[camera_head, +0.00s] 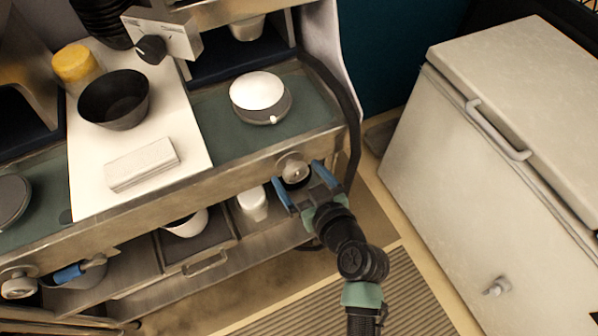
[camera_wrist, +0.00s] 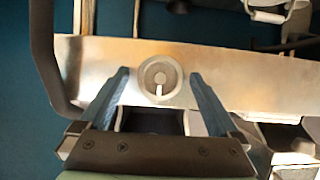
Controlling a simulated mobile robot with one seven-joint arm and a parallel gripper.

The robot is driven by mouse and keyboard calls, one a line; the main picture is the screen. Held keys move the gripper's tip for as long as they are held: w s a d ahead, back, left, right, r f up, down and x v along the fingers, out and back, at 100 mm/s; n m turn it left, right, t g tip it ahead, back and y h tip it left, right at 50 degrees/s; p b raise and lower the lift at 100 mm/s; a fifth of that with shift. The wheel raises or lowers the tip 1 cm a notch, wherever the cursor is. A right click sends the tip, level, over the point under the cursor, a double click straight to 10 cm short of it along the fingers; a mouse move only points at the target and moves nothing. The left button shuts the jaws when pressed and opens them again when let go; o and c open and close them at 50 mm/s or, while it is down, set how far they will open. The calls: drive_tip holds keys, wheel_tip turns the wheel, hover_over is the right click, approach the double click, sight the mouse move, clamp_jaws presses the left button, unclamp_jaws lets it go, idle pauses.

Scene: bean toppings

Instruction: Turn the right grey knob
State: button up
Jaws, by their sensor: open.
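The right grey knob (camera_head: 293,171) is on the front metal panel of the counter, near its right end. In the wrist view the knob (camera_wrist: 160,76) is round with a pale pointer mark running down from its centre. My gripper (camera_head: 300,186) is in front of the knob with its blue fingers spread. In the wrist view my gripper (camera_wrist: 158,78) has one finger on each side of the knob, with gaps between. The fingers hold nothing. Another grey knob (camera_head: 18,283) is at the far left of the same panel.
A black cable (camera_head: 341,95) runs down the counter's right end. A white chest freezer (camera_head: 480,150) stands to the right. A white cup (camera_head: 252,204) is on the shelf below.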

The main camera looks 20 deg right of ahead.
drive_tip(key=shift+w, duration=0.15)
drive_tip(key=shift+c, duration=0.3)
drive_tip(key=c, duration=1.3)
